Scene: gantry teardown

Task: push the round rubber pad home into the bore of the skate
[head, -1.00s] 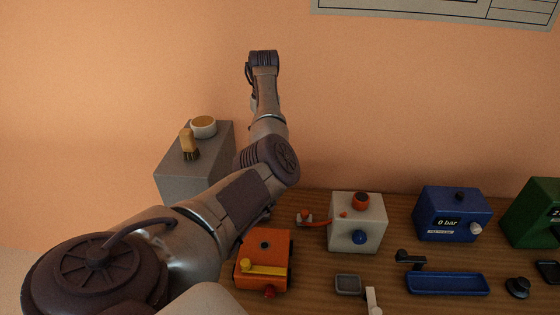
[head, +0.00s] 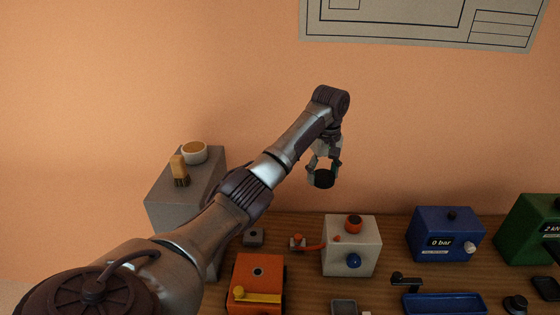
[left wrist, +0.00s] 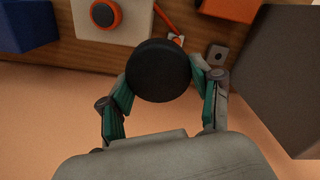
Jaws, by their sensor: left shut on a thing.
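The round black rubber pad (head: 323,179) is held between the fingertips of my left gripper (head: 323,168), in the air above and behind the white box. In the left wrist view the pad (left wrist: 158,71) sits between the two green-lined fingers, its flat round face toward the camera. The orange block (head: 257,275), which looks like the skate, stands on the bench below and to the left of the pad. A small dark round hole, seemingly the bore, shows in its top. A corner of the orange block (left wrist: 232,8) shows in the left wrist view. My right gripper is not in view.
A white box (head: 350,246) with red and blue knobs stands right of the orange block. Beyond it are a blue gauge box (head: 446,234) and a green box (head: 526,230). A grey pedestal (head: 180,205) with a brush and a bowl stands left. A blue tray (head: 445,303) lies in front.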

